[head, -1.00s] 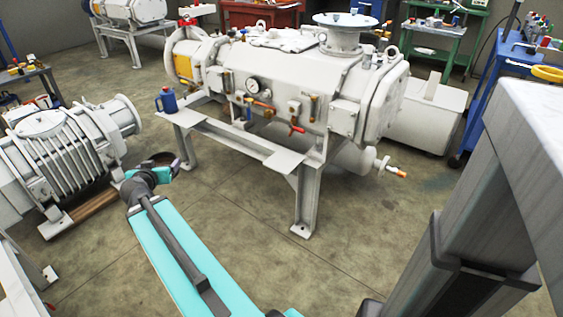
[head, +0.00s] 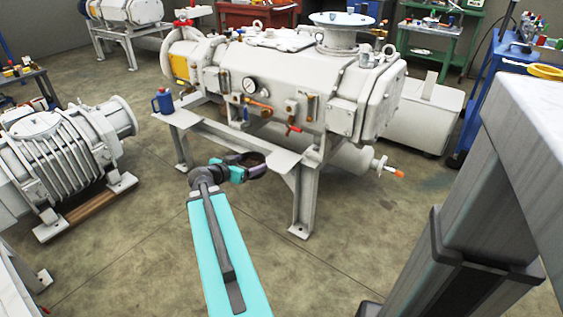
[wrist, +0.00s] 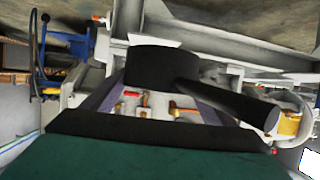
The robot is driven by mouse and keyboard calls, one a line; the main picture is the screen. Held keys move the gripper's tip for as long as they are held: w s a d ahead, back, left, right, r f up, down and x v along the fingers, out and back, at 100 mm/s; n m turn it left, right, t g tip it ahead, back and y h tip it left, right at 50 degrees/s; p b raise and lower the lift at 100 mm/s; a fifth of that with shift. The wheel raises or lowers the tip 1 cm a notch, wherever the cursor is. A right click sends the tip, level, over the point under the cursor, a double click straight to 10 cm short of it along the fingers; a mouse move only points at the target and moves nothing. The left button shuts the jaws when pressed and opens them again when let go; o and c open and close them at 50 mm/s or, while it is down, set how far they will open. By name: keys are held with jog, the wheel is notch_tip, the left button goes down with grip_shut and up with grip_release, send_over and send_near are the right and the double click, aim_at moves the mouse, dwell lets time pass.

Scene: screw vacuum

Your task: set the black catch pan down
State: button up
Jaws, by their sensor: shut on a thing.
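My gripper (head: 252,173) is at the end of my teal arm, in front of the white pump's frame in the head view. Its jaws are shut on the black catch pan (head: 247,160), a dark round shape that overlaps the front of the frame in the picture. In the wrist view the black catch pan (wrist: 162,68) shows its dark round side, with a thick black handle (wrist: 232,105) running to the lower right. The purple-grey fingers of my gripper show on both sides of the pan. The pan's contents and underside are hidden.
The white screw vacuum pump (head: 285,75) stands on a grey frame with a flat front ledge (head: 281,160). A blue jug (head: 163,100) stands on the ledge's left end. A ribbed pump (head: 55,150) is at left. Open concrete floor (head: 125,235) lies between.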

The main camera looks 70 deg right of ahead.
jog(key=shift+s+d+f+m+g, duration=0.1)
jog(key=shift+s+d+m+g, duration=0.2)
jog(key=shift+s, duration=0.55)
jog(key=shift+s+d+f+m+g, duration=0.1)
jog(key=shift+s+d+g, duration=0.2)
jog(key=shift+s, duration=0.55)
jog(key=shift+d, duration=0.1)
jog(key=b, duration=0.2)
send_over(279, 162)
jog(key=a, duration=0.1)
jog(key=shift+w+f, duration=0.1)
jog(key=shift+f, duration=0.5)
jog(key=shift+d, duration=0.1)
jog(key=shift+d+f, duration=0.1)
jog(key=shift+d, duration=0.45)
jog(key=shift+f+b, duration=0.55)
jog(key=shift+f, duration=1.2)
jog(key=shift+f, duration=0.15)
jog(key=o, duration=1.3)
